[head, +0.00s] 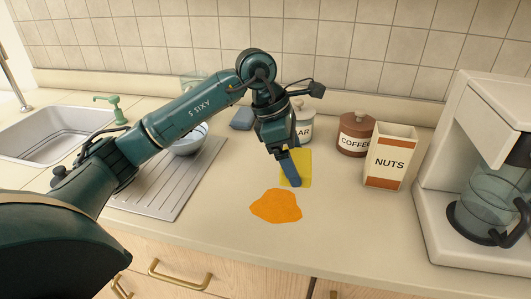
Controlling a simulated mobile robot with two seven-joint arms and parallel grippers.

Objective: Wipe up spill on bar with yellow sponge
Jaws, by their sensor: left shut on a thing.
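The orange spill (277,206) lies flat on the beige bar counter (350,240), near its front edge. The yellow sponge (302,163) is just behind the spill and is partly covered by my left gripper. My left gripper (290,172) points down and is shut on the sponge. I cannot tell whether the sponge touches the counter. My right gripper is not in view.
A nuts box (389,161), a brown coffee canister (355,135) and a pale canister (303,122) stand right of and behind the gripper. A coffee maker (470,170) is at far right. A bowl (188,140), blue-grey block (242,118), soap pump (113,108) and sink (50,130) are left.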

